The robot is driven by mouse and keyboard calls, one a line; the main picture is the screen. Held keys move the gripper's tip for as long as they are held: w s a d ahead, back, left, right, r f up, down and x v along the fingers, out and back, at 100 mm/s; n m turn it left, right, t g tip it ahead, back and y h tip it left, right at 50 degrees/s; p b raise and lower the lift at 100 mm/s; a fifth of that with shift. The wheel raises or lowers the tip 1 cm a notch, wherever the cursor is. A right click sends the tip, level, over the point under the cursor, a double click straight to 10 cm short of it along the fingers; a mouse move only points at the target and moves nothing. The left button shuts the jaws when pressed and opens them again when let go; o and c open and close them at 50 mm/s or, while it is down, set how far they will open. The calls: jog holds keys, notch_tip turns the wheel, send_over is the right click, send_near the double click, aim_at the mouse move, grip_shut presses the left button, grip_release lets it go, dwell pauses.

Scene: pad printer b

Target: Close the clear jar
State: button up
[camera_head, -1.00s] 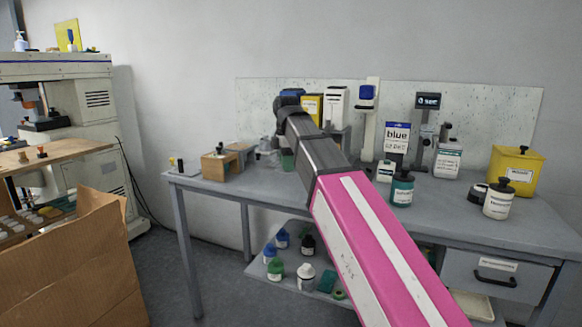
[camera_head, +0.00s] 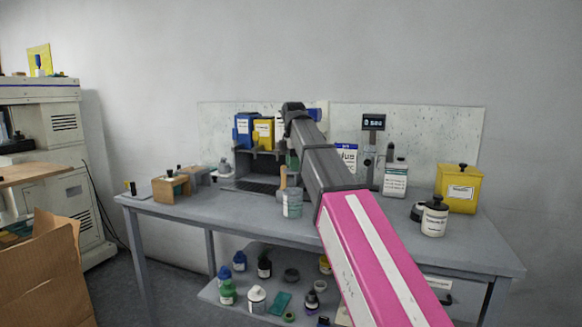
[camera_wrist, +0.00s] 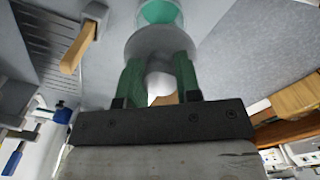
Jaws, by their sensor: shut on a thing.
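The clear jar (camera_head: 292,204) stands upright on the grey bench, with teal content low inside; the wrist view shows its teal content (camera_wrist: 160,12) at the top. My gripper (camera_head: 292,160) is above the jar in the head view, fingers down, partly hidden by my arm. In the wrist view my gripper (camera_wrist: 158,75) has its green fingers shut on the whitish knob of a lid (camera_wrist: 158,42), whose greyish disc lies beyond the fingertips, toward the jar. I cannot tell whether the lid touches the jar's rim.
A wooden-handled tool (camera_head: 283,178) is close beside the jar. A dark rack (camera_head: 258,185) with blue and yellow containers stands behind. The bench front left of the jar is clear.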

jog(key=shift+f, duration=0.15)
jog(key=shift+f, duration=2.95)
jog(key=shift+f, duration=0.25)
jog(key=o, duration=1.4)
jog(key=shift+r, duration=0.1)
jog(key=shift+r, duration=3.4)
